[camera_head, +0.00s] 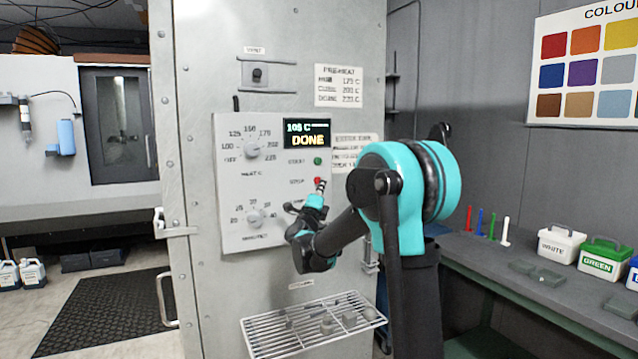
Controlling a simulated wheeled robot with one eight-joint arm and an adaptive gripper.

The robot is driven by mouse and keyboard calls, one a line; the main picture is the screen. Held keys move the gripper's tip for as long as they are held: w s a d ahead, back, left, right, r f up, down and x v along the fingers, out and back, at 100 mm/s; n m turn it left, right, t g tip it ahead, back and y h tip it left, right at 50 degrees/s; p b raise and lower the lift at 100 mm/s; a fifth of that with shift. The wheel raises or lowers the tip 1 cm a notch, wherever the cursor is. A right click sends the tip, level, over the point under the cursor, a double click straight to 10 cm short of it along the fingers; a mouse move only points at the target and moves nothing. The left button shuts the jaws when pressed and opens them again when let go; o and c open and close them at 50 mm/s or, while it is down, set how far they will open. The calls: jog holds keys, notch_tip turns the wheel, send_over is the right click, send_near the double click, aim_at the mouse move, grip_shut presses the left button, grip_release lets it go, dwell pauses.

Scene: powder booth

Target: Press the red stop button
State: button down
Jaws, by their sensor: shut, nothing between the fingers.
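The red stop button (317,181) is on the right side of the white control panel (228,177), below the green start button (318,161). My gripper (321,187) is shut and empty, with its tip right at the lower edge of the red button in the picture. I cannot tell whether the tip touches the button or is a little in front of it. The panel display (307,134) reads 105 C and DONE. Two dials, an upper one (252,149) and a lower one (255,217), sit left of the buttons. My arm hides the panel's lower right part.
A wire rack (262,345) with small grey parts juts out below the panel. A bench (480,258) at right carries white and green tubs (602,259) and coloured sticks. A dark mat (105,315) lies on the floor at left. A door handle (163,300) sticks out at the panel's lower left.

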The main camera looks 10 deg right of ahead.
jog(key=shift+w, duration=0.1)
jog(key=shift+w+a, duration=0.15)
jog(key=shift+w, duration=0.2)
jog(key=shift+w+a, duration=0.15)
jog(key=shift+w, duration=0.25)
dwell(0.7)
dwell(0.4)
jog(key=shift+s+d, duration=0.3)
jog(key=shift+s, duration=0.55)
jog(key=s, duration=0.1)
jog(key=s+d, duration=0.1)
jog(key=s, duration=0.2)
jog(key=shift+s+d, duration=0.25)
jog(key=shift+s, duration=0.1)
dwell(0.4)
